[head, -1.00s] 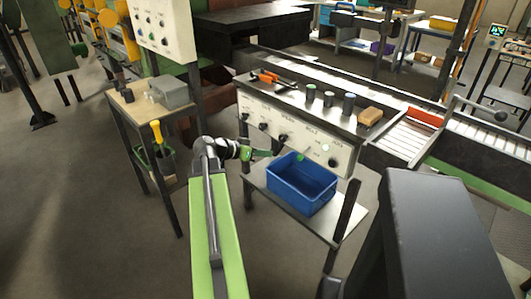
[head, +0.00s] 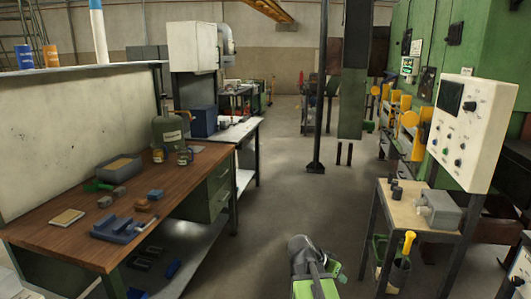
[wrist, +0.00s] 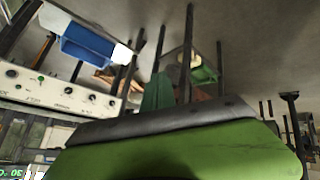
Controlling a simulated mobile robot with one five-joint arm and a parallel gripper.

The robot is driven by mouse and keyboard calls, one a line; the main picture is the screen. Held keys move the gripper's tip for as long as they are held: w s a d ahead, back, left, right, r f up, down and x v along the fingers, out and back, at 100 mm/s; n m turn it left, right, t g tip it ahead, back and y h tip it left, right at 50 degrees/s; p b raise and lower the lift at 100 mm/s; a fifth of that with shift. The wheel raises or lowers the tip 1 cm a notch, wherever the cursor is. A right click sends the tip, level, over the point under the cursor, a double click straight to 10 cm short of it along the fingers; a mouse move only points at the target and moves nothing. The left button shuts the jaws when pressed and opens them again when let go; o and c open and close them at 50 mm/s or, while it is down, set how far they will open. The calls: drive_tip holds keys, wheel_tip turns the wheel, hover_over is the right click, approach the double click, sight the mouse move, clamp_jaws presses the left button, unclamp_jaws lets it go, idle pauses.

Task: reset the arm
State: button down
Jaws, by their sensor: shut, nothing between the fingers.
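My arm is folded low at the bottom centre of the head view. Its grey joint and light green link show there. In the wrist view a broad green and dark grey part of my own arm fills the bottom, and the scene appears upside down.
A wooden workbench (head: 75,243) with tools stands at left. At right are a small stand (head: 415,205), a yellow-handled tool (head: 409,243) and a control panel (head: 467,130). The wrist view shows a blue bin (wrist: 88,45) and console (wrist: 60,88). Floor (head: 285,200) between is clear.

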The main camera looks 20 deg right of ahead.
drive_tip(key=a+f+n+y+p, duration=0.2)
drive_tip(key=a+n+y, duration=0.6)
drive_tip(key=a, duration=2.3)
drive_tip(key=f+n, duration=0.1)
drive_tip(key=n, duration=0.4)
